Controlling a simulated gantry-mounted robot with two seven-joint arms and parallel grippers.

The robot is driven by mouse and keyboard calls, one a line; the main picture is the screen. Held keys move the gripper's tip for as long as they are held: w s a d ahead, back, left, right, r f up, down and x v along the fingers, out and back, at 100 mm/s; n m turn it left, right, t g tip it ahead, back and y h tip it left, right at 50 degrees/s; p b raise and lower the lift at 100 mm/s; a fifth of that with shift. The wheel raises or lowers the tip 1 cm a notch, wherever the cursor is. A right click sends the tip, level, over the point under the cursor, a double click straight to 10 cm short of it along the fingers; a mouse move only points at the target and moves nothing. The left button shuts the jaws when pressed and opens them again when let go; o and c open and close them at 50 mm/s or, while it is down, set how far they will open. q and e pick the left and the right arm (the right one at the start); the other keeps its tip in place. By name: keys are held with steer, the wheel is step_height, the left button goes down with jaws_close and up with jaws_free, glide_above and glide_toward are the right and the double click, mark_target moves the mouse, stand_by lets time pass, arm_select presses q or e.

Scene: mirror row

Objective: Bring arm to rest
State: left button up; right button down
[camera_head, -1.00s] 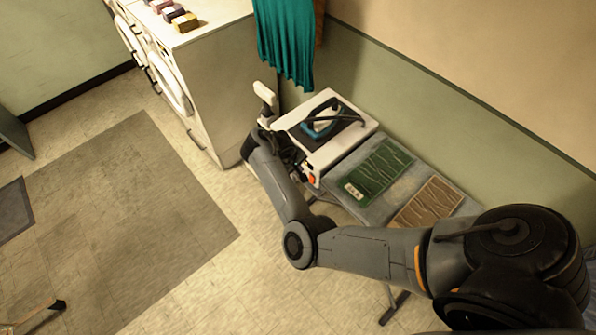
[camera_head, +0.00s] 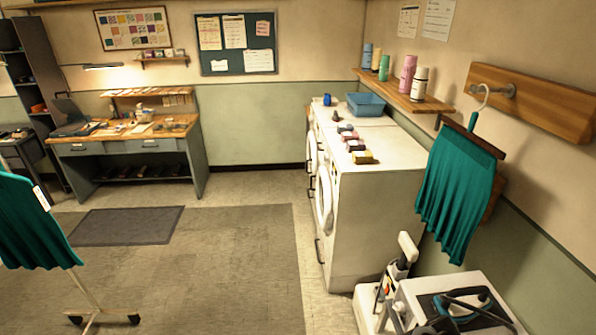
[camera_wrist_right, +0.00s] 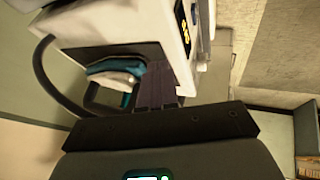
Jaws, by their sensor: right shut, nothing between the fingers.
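My right gripper (camera_wrist_right: 156,95) shows in the right wrist view, with its dark fingers together and nothing held between them. Beyond the fingers is the white ironing station, with a teal iron (camera_wrist_right: 115,75) and its dark cable just left of the fingers in that picture. I cannot tell the exact gap between fingers and station. In the head view the station (camera_head: 412,290) stands at the lower right, with the iron (camera_head: 465,305) on its dark top. I cannot make out my right arm there. My left gripper is in neither view.
A white washer row (camera_head: 375,215) stands behind the station, with small coloured blocks and a blue basket (camera_head: 366,104) on top. A teal skirt (camera_head: 458,195) hangs on the right wall. Another teal garment (camera_head: 30,225) hangs on a stand at left. The middle floor is clear.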

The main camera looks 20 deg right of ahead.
steer(key=s+a+r+n+y, duration=0.2)
steer(key=s+a+r+y, duration=0.1)
steer(key=s+a, duration=0.7)
steer(key=s+a+r+n+y, duration=0.2)
steer(key=s+a, duration=0.8)
steer(key=a, duration=0.8)
steer(key=shift+a+r+n+y, duration=0.2)
steer(key=shift+r+n+y, duration=0.2)
steer(key=shift+r+n, duration=0.15)
steer(key=shift+s+f, duration=0.1)
